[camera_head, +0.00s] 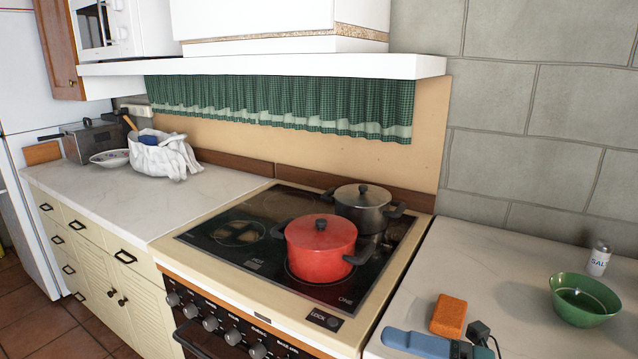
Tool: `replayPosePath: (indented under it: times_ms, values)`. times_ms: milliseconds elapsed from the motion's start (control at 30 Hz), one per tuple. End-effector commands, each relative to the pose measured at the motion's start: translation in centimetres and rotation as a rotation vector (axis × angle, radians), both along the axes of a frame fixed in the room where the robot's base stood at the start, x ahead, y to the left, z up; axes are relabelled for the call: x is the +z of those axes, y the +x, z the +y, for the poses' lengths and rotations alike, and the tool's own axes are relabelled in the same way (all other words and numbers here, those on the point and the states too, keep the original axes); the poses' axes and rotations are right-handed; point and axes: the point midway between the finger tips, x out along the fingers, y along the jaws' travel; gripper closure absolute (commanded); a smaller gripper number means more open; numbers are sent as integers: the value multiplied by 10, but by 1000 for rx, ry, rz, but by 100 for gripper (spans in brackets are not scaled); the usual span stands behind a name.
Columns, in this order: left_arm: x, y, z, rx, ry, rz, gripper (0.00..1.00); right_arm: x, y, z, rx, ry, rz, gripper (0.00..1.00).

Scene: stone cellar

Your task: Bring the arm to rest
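Neither of my grippers can be made out in the head view, and no arm is clearly seen. The task names no object. The stove (205,262) stands in the middle of the view with a glass cooktop. A red lidded pot (320,255) sits on its front right zone. A dark grey lidded pot (362,212) stands behind it, partly hidden by the red pot.
The right counter (470,265) holds an orange sponge (448,315), a blue long-handled item (415,343), a small dark item (478,332), a green bowl (583,300) and a salt shaker (599,258). A cloth-draped bowl (162,155) and toaster (95,138) stand left. A shelf (270,66) overhangs.

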Motion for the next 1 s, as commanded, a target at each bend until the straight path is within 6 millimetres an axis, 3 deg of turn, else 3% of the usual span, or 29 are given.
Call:
replayPosePath:
  times_ms: [133,233,400,533,567,600,1000]
  values:
    - [-1,-2,0,0,0,4,45,-44,20,-13,-308,455,548,0]
    - [-2,-3,0,1,1,8,45,-106,16,-30,-528,693,945,0]
    - [-5,-5,0,1,1,14,45,-204,-30,-39,-803,937,1487,0]
    - [-6,-5,0,4,0,17,45,-253,-75,-32,-940,1039,1787,0]
    - [-6,-5,0,4,-1,17,45,-262,-85,-30,-966,1055,1844,0]
    - [11,-5,1,10,0,24,45,-247,-82,-34,-978,1052,1832,0]
    - [3,-8,13,47,23,79,45,-250,-84,-45,-1044,1046,1835,0]
